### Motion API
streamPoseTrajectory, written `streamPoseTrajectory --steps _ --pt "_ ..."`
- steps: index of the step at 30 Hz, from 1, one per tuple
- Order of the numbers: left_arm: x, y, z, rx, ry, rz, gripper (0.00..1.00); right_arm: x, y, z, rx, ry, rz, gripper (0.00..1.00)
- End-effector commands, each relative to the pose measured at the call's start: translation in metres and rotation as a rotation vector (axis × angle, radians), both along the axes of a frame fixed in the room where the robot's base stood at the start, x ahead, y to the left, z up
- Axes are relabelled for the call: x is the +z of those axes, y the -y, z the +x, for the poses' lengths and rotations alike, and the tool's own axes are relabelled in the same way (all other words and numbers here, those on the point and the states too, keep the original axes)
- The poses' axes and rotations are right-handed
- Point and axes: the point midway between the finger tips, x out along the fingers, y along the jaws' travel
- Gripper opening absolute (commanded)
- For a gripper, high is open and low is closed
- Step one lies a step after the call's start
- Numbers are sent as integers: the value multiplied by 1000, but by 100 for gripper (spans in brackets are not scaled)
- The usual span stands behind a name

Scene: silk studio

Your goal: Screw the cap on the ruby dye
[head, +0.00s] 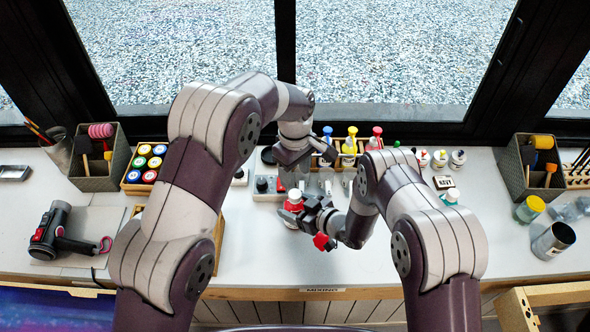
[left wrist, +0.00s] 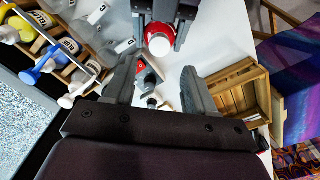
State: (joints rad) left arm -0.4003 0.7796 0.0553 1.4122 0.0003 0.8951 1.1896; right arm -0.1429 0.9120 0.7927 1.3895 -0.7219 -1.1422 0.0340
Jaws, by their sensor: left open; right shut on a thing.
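The ruby dye bottle (head: 293,206), red with a white top, is held just above or on the bench near its middle. It shows in the left wrist view as red around a white disc (left wrist: 159,44). My right gripper (head: 308,212) is shut on it, its dark fingers on either side in the left wrist view. My left gripper (head: 294,158) is open, behind and above the bottle. Its spread fingers (left wrist: 162,78) have nothing clamped between them. I cannot tell a separate cap from the bottle's white top.
A wooden rack holds blue-, yellow- and red-topped bottles (head: 350,146) behind the grippers. A tray of coloured lids (head: 146,163) is at left. The front middle bench (head: 270,262) is clear.

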Motion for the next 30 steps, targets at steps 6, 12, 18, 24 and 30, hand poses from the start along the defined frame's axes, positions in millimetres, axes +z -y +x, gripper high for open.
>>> streamPoseTrajectory --steps 6,12,18,24,30 --pt "-1 0 0 -2 0 0 55 0 0 0 0 0 0 0" --pt "-24 0 0 -3 -1 1 55 0 0 0 0 0 0 0" --pt "-57 0 0 -3 0 1 55 0 0 0 0 0 0 0" --pt "-77 0 0 -3 2 1 55 0 0 0 0 0 0 0" --pt "-80 0 0 -3 4 1 55 0 0 0 0 0 0 0"
